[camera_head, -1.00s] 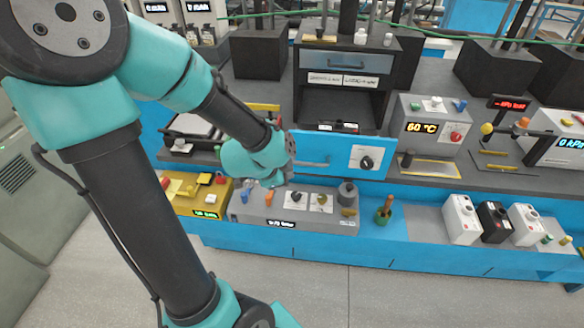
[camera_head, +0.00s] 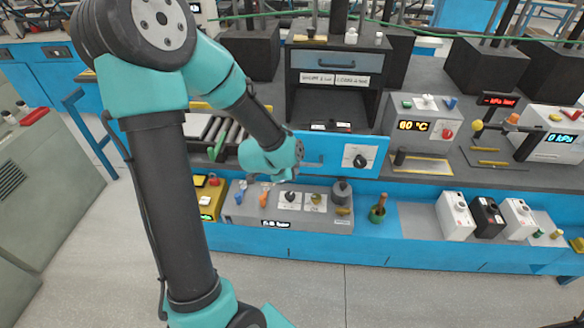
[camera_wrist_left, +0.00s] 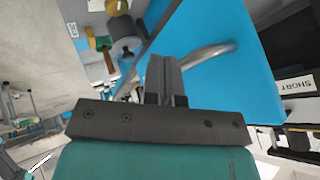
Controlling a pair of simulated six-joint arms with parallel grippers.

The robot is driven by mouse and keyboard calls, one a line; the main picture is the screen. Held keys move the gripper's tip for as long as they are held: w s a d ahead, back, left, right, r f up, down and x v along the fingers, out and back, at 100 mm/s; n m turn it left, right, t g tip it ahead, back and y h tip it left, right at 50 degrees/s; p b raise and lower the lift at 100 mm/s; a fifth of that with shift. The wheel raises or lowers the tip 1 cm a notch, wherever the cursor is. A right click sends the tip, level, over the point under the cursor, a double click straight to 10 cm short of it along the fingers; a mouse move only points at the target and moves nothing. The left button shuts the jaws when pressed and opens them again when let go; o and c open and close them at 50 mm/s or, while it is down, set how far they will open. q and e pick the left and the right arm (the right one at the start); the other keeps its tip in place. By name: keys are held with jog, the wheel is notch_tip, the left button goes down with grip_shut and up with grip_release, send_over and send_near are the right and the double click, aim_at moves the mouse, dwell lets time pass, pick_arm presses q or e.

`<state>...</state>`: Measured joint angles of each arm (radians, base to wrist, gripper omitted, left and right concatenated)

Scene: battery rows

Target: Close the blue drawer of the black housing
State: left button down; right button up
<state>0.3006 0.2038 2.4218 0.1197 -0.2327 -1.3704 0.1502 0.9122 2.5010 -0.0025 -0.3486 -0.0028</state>
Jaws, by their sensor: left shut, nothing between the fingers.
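The black housing (camera_head: 379,85) stands at the back centre. The blue drawer (camera_head: 376,151) sits low at its front, standing forward of the dark opening; it carries a dial and a metal handle (camera_head: 316,164). In the left wrist view the drawer's blue front (camera_wrist_left: 226,88) fills the right side, with the curved handle (camera_wrist_left: 210,52) close to my fingers. My left gripper (camera_wrist_left: 163,66) is shut and empty beside the drawer front; I cannot tell whether it touches. In the head view my wrist hides its fingertips. My right gripper is not in view.
A grey control panel (camera_head: 262,209) with knobs lies below the drawer on the blue bench. A 60 °C box (camera_head: 421,118) stands right of the housing. A green-based wooden-handled tool (camera_head: 378,209) and several white and black boxes (camera_head: 456,215) stand at the front right. Rollers (camera_head: 221,130) lie left.

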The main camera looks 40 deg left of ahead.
pick_arm(q)
jog(key=shift+w+a+r, duration=0.1)
jog(key=shift+w+a, duration=0.2)
jog(key=shift+w, duration=0.1)
